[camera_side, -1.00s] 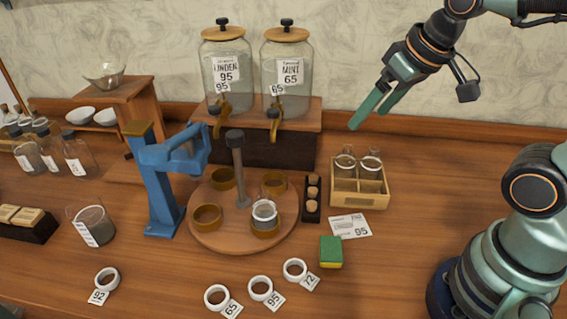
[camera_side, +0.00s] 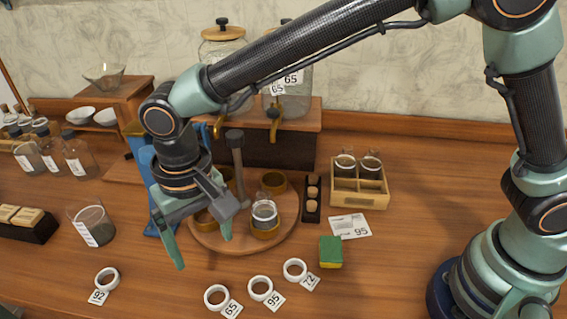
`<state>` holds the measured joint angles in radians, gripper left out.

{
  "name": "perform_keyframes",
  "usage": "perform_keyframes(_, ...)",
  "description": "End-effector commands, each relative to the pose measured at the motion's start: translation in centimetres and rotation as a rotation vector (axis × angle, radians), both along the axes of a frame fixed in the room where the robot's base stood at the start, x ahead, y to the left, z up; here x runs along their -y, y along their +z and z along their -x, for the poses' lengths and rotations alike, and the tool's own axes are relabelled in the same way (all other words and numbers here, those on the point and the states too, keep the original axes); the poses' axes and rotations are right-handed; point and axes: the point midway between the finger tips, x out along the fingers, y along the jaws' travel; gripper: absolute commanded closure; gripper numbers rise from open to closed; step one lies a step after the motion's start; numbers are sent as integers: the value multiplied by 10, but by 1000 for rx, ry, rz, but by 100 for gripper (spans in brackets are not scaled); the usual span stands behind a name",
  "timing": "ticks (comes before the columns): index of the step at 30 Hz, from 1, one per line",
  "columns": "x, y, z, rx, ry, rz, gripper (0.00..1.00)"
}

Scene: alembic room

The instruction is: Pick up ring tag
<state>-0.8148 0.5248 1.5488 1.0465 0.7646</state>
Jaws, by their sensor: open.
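Several white ring tags lie on the wooden table near the front. One ring tag (camera_side: 107,279) with a label reading 92 lies at the left. A ring tag (camera_side: 216,297) labelled 65, a ring tag (camera_side: 261,288) labelled 95 and a ring tag (camera_side: 295,269) labelled 72 lie in a slanting row to the right. My gripper (camera_side: 204,254) is open and empty, fingers pointing down. It hangs above the table, over the left front of the round wooden turntable and behind the tags. It hides part of the turntable and the blue stand.
The round turntable (camera_side: 240,247) holds brown cups and a glass jar (camera_side: 264,213). A blue stand (camera_side: 150,226) rises behind my gripper. A green and yellow sponge (camera_side: 330,252), a price card (camera_side: 350,226) and a wooden crate (camera_side: 359,199) are at the right. A glass beaker (camera_side: 91,224) stands left.

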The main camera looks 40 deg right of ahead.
Motion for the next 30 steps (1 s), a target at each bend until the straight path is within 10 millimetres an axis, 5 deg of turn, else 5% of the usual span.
perform_keyframes(6,-16,-20,10,-17,2,18,11)
perform_keyframes(15,-15,-68,10,-17,2,19,11)
perform_keyframes(30,-6,-119,12,-17,1,18,11)
